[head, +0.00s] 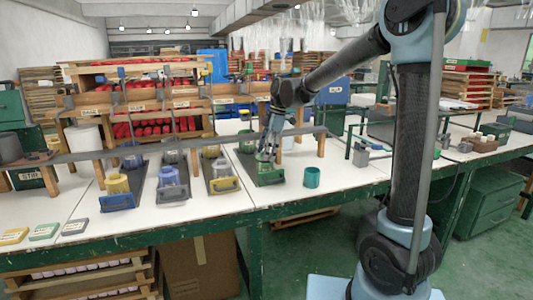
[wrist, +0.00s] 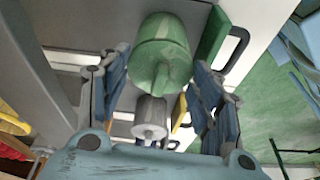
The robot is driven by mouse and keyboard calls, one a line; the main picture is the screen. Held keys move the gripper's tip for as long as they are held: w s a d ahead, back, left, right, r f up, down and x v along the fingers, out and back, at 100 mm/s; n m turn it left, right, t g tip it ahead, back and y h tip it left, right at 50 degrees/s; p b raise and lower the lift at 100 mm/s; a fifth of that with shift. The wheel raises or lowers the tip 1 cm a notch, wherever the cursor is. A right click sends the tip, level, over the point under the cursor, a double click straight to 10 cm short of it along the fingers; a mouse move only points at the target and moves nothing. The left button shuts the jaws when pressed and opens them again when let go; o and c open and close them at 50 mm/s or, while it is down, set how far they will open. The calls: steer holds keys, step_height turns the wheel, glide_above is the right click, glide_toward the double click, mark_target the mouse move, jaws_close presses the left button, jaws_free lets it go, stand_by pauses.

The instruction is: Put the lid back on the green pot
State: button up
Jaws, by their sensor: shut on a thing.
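In the wrist view a green rounded body (wrist: 160,30) lies between my fingers, with a green knobbed piece (wrist: 177,82) at its near end. This looks like the green pot and its lid; I cannot tell where one ends and the other begins. My gripper (head: 265,155) is shut on the green lid and points down above the green tray (head: 270,180). In the wrist view my fingers (wrist: 160,85) stand to either side of the green piece. A teal-green open cup (head: 312,177) stands on the table to the right of the tray. My fingers hide part of the tray.
Small label blocks (head: 44,231) lie front left. The white tabletop (head: 350,177) is clear right of the cup.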

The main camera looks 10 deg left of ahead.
stand_by(0.3)
steer(key=o, duration=0.9)
steer(key=o, duration=0.5)
steer(key=shift+c, duration=0.2)
steer(key=shift+w+r, duration=0.1)
steer(key=shift+r, duration=3.4)
